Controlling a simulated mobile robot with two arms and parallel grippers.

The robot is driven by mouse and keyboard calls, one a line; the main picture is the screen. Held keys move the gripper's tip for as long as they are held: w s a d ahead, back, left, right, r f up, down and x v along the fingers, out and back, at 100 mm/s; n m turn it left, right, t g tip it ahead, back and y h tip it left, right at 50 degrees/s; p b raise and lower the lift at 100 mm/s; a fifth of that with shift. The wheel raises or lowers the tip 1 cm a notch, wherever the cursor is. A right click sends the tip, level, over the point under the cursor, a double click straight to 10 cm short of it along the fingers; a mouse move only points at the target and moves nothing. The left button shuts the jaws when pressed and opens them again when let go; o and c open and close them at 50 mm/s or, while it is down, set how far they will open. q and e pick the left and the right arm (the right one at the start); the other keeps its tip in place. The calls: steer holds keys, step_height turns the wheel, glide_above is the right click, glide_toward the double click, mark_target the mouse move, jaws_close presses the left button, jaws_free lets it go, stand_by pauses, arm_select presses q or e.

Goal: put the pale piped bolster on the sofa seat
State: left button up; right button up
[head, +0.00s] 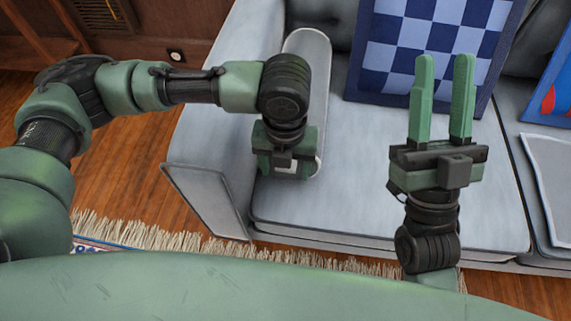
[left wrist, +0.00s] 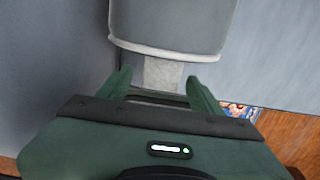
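The pale grey bolster (head: 313,52) with light piping lies lengthwise along the inside of the sofa's left armrest, at the left end of the sofa seat (head: 370,190). In the left wrist view, the piped end (left wrist: 165,45) is just beyond the fingertips, and a small paler block (left wrist: 163,73) shows between the spread fingers (left wrist: 160,82), with gaps at both sides. My right gripper (head: 443,65) is open and empty above the seat, fingers pointing to the backrest.
A blue checked cushion (head: 385,55) leans on the backrest. Another blue cushion with red (head: 560,85) and a pale piped cloth or cushion (head: 550,165) are at the right. The left armrest (head: 205,185) stands close by my left gripper. A fringed rug (head: 150,235) lies in front.

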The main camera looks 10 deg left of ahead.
arm_select(q)
steer(key=shift+r, duration=0.2)
step_height(320, 180, up, 4)
steer(key=shift+f+p, duration=0.1)
steer(key=shift+p, duration=0.95)
step_height(320, 180, up, 3)
steer(key=shift+r+p, duration=0.1)
steer(key=shift+p, duration=0.5)
steer(key=shift+r, duration=0.2)
arm_select(e)
steer(key=w+f+g+h, duration=0.1)
steer(key=w+f+g, duration=0.2)
steer(key=f, duration=0.3)
steer(key=w+f+g+h, duration=0.2)
steer(key=w+f+g, duration=0.1)
steer(key=f+g, duration=0.2)
steer(key=shift+w+f+g, duration=0.35)
steer(key=shift+f+g, duration=0.05)
steer(key=shift+f, duration=0.65)
arm_select(q)
steer(key=shift+s, duration=0.1)
